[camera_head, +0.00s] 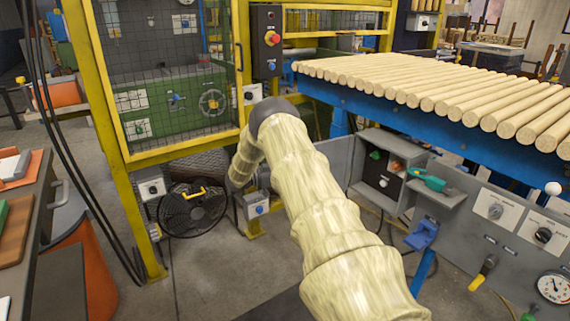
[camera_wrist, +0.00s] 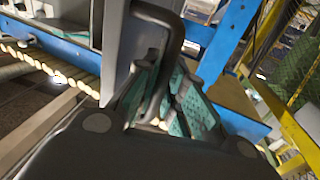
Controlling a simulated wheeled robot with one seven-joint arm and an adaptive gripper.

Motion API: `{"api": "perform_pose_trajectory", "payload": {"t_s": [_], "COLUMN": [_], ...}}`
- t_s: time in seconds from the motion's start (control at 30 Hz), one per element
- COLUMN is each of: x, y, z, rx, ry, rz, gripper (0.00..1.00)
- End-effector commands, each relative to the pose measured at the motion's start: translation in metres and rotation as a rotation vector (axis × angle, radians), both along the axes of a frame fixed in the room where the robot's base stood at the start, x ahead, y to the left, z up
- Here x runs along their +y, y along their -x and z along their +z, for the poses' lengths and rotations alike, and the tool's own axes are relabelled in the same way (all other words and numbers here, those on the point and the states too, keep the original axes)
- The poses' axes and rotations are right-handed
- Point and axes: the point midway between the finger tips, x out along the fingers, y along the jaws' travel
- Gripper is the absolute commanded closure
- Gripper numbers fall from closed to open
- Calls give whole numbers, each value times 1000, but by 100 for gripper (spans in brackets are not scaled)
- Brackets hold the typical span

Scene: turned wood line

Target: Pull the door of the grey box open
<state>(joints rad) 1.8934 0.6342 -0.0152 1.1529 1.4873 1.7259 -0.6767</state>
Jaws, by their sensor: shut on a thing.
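In the wrist view, my gripper (camera_wrist: 160,98) has its teal-padded fingers closed around a dark, bent bar handle (camera_wrist: 172,40). The handle stands beside a light grey panel (camera_wrist: 128,50), which looks like the door of the grey box. The palm hides the lower end of the handle. I cannot tell how far the door stands open. In the head view, my cream-sleeved arm bends down near the yellow frame and hides the gripper. An open-fronted grey housing (camera_head: 405,150) shows right of the arm, but I cannot tell whether it is the box being held.
A yellow mesh guard (camera_head: 172,75) stands left of my arm. A blue-framed conveyor (camera_head: 420,118) with wooden rods lies to the right, above a grey control panel (camera_head: 470,205). A black fan (camera_head: 193,209) stands on the floor. An orange-sided bench (camera_head: 85,270) is at left.

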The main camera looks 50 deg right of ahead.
Motion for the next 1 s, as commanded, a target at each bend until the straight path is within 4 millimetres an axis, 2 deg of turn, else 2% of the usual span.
{"api": "perform_pose_trajectory", "payload": {"t_s": [0.37, 0.4, 0.43, 0.83, 1.0], "x": [-4, -4, -4, 5, 20], "y": [4, 4, 3, -6, -17], "z": [0, 0, 0, 0, -1], "rx": [4, 5, 5, 1, 1], "ry": [2, 3, 3, 2, 2], "rz": [-8, -7, -7, 1, 1], "gripper": [100, 83, 79, 79, 79]}}
